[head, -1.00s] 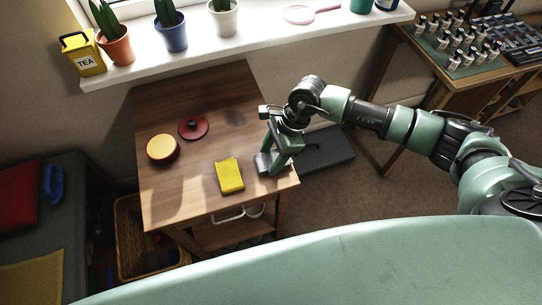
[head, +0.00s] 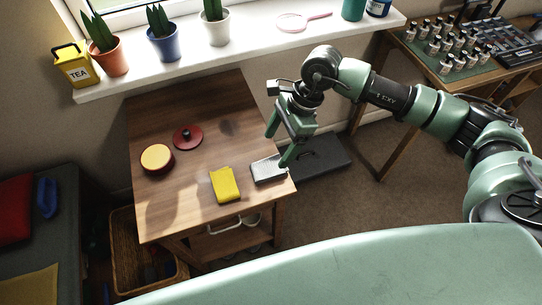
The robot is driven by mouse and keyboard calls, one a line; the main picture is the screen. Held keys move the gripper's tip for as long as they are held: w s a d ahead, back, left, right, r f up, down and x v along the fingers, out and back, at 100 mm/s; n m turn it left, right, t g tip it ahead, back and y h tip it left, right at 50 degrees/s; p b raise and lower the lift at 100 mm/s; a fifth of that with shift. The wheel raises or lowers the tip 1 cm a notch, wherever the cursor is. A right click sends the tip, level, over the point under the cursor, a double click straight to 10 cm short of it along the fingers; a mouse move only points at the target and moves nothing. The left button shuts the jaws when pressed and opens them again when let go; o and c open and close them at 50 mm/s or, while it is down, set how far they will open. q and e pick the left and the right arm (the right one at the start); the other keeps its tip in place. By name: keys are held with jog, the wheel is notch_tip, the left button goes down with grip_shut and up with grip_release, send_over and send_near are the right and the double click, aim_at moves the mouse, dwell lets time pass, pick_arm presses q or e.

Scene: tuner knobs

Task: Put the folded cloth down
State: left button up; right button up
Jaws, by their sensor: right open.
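My left gripper is not in view.
A dark red lid with a knob (head: 188,138) and a round red pot with a yellowish top (head: 157,159) stand on the table's left. The windowsill (head: 245,50) behind holds potted plants and a yellow tea tin (head: 73,65). The table's front left is clear.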

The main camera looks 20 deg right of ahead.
jog(key=shift+v, duration=1.5)
jog(key=shift+a, duration=0.1)
